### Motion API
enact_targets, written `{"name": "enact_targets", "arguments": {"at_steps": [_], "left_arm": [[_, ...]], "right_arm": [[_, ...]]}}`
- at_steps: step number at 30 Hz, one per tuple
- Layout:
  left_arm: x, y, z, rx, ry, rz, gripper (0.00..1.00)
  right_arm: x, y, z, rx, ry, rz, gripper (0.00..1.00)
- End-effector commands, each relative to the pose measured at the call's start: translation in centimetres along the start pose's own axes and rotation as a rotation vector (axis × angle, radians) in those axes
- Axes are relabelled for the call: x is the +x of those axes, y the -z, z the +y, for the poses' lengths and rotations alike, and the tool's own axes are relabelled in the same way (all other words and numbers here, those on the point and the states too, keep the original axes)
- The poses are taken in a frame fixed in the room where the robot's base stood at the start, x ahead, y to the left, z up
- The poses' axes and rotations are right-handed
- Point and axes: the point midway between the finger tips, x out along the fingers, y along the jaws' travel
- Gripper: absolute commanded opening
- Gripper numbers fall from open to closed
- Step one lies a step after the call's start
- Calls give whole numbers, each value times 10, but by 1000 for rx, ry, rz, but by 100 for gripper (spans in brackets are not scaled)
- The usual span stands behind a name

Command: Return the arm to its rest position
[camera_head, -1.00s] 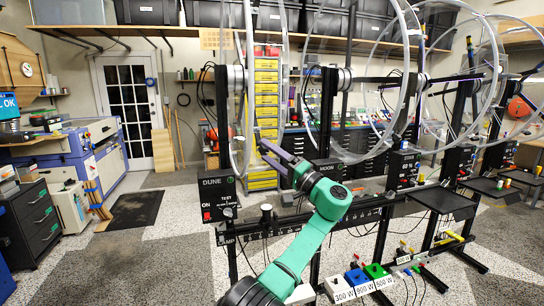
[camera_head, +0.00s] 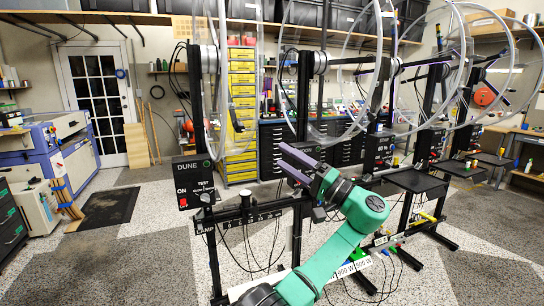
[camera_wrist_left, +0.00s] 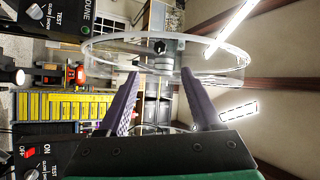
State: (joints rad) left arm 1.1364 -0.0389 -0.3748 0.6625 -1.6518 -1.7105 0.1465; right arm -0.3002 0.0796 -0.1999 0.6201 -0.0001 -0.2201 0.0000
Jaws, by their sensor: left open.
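My left arm, with green links, reaches up from the bottom of the head view. Its gripper (camera_head: 282,157) has two long purple-grey fingers pointing up and left, in front of the wheel stands. In the left wrist view the fingers of my left gripper (camera_wrist_left: 160,74) are apart, with nothing held between them. A clear acrylic wheel (camera_wrist_left: 92,48) shows beyond the fingertips there. Whether the fingers touch it cannot be told. My right gripper is in neither view.
The black DUNE control box (camera_head: 192,182) stands left of my gripper. Several large clear wheels hang on black stands behind and to the right. A black shelf (camera_head: 412,181) juts out at the right. The speckled floor (camera_head: 140,260) at lower left is clear.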

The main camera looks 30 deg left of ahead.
Motion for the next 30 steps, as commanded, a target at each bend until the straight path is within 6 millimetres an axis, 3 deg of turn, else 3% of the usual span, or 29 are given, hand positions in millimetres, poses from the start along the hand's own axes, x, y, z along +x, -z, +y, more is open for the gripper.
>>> {"name": "enact_targets", "arguments": {"at_steps": [14, 17, 20, 23, 24, 26, 27, 30], "left_arm": [[-1, 0, 0, 1, -1, 1, 66], [-3, 0, 20, 36, -36, 26, 66], [-10, -2, 80, 132, -153, 100, 66], [-28, -19, 168, 261, -337, 196, 66], [-38, -30, 204, 308, -416, 232, 66], [-54, -52, 254, 371, -534, 277, 66], [-67, -70, 286, 409, -614, 303, 66], [-101, -124, 358, 489, -813, 348, 66]], "right_arm": [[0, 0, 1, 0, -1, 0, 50], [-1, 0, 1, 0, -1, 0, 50], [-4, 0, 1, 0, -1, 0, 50], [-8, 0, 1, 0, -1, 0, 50], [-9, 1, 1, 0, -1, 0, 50], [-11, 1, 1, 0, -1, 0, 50], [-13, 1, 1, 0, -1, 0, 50], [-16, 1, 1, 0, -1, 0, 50]]}}
